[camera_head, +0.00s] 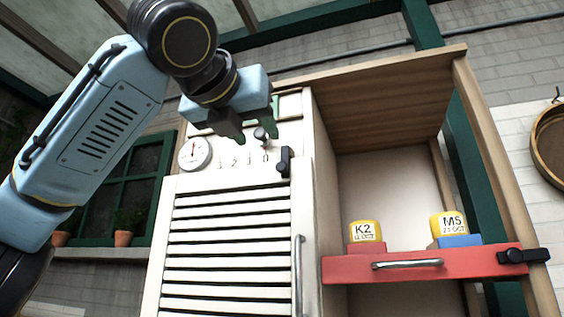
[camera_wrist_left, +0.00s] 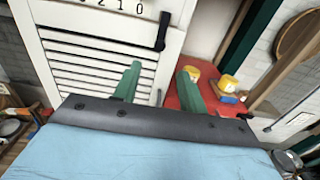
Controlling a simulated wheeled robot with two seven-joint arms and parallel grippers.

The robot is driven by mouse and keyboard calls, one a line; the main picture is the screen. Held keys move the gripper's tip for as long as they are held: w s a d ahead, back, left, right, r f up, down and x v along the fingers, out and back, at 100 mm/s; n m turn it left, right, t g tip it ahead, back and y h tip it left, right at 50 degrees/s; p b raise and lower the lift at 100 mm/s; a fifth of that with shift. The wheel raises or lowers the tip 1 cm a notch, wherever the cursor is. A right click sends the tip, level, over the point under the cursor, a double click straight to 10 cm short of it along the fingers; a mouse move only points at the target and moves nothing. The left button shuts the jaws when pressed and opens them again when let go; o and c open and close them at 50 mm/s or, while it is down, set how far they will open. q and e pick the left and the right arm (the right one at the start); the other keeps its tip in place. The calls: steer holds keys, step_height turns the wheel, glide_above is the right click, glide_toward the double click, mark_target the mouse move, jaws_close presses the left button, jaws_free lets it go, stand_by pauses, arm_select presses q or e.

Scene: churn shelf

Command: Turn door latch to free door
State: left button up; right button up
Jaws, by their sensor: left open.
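The white louvred door (camera_head: 230,240) stands shut, with a silver upright handle (camera_head: 298,275) at its right edge. The black door latch (camera_head: 284,162) sits upright at the door's upper right edge. It also shows in the left wrist view (camera_wrist_left: 163,32), beyond my fingers. My left gripper (camera_head: 248,130) is in front of the panel above the louvres, a little above and left of the latch in the head view. Its green fingers are apart and empty, also in the left wrist view (camera_wrist_left: 159,70). I cannot tell its exact distance from the latch. My right gripper is out of view.
A round gauge (camera_head: 195,153) and a small black knob (camera_head: 259,134) are on the panel. To the right, a red drawer front (camera_head: 420,264) carries yellow-topped blocks marked K2 (camera_head: 364,231) and M5 (camera_head: 449,225). A black catch (camera_head: 523,256) is at its right end.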

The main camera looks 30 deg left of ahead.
mark_target(281, 165)
arm_select(q)
steer(key=p+x, duration=0.2)
steer(key=x, duration=0.8)
steer(key=shift+w, duration=0.45)
steer(key=shift+w+a, duration=0.1)
steer(key=shift+w, duration=0.25)
steer(key=shift+c, duration=0.4)
jaws_close()
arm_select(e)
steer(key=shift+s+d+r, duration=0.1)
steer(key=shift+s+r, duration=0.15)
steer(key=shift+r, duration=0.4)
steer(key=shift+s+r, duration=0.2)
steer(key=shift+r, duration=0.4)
